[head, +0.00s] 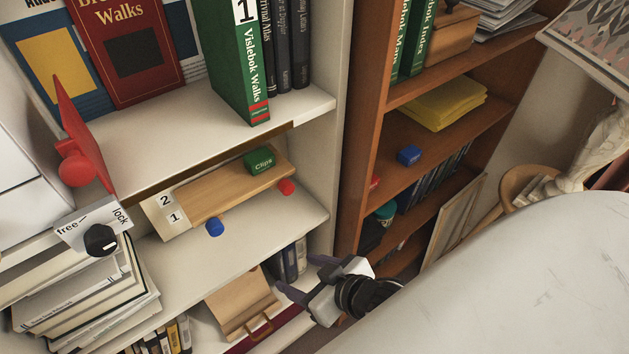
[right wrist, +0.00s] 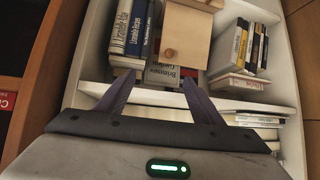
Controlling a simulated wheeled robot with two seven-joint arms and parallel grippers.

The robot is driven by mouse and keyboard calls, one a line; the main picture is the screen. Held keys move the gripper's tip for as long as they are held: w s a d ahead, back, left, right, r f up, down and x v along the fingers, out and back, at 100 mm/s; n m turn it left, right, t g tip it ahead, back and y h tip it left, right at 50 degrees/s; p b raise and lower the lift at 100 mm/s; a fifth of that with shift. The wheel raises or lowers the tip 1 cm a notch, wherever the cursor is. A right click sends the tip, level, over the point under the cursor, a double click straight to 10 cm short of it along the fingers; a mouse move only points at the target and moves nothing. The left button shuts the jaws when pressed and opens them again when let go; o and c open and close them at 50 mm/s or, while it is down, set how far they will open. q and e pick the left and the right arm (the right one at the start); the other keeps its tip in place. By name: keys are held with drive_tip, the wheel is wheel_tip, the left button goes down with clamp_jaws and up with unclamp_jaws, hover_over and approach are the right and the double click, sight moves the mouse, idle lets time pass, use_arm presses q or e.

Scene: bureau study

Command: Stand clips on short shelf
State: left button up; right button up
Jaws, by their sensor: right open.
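The green box labelled "Clips" (head: 260,160) lies on a pale wooden board (head: 215,188) in the white bookcase. The board has a plate marked 2 and 1 at its left end, and a blue knob (head: 214,226) and a red knob (head: 286,187) by its front edge. I cannot tell which surface is the short shelf. My right gripper (head: 294,273) is open and empty, in front of the bookcase, below and right of the box. In the right wrist view its fingers (right wrist: 157,78) point toward books, and the box does not show. My left gripper is out of view.
A green "Vislebok Walks" book (head: 231,60) stands on the shelf above. A free/lock dial (head: 101,240) and a red flap (head: 80,135) are at the left. Stacked books (head: 85,300) fill the lower left. A brown bookcase (head: 365,130) stands at the right.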

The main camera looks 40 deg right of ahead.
drive_tip(key=s+a+f+g, duration=0.1)
drive_tip(key=s+a+f, duration=0.1)
drive_tip(key=s+f, duration=0.6)
drive_tip(key=shift+a+f, duration=0.15)
drive_tip(key=shift+f, duration=0.55)
drive_tip(key=shift+s, duration=0.1)
